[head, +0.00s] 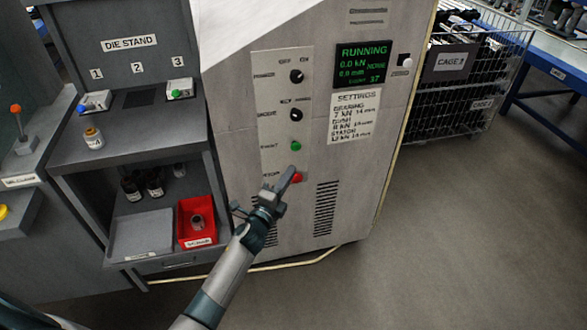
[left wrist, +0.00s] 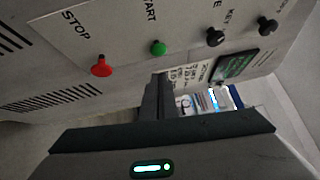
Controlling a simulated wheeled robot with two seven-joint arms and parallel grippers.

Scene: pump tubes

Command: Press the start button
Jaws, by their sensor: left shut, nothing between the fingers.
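The green start button (head: 296,145) is on the light control panel (head: 271,145) of the grey cabinet. The red stop button (head: 297,178) is below it, partly behind my left gripper (head: 287,180). My left gripper is shut and empty, its tips in front of the panel near the stop button. In the left wrist view the green button (left wrist: 158,48) and red button (left wrist: 102,66) stand clear of the fingers (left wrist: 159,98). The display (head: 362,63) reads RUNNING. My right gripper is out of view.
Two black knobs (head: 296,76) sit higher on the panel. A zero button (head: 404,61) is right of the display. The die stand (head: 128,42) is at left, with a red scrap bin (head: 197,222) low on it. A wire cage (head: 464,70) stands at right. The floor in front is clear.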

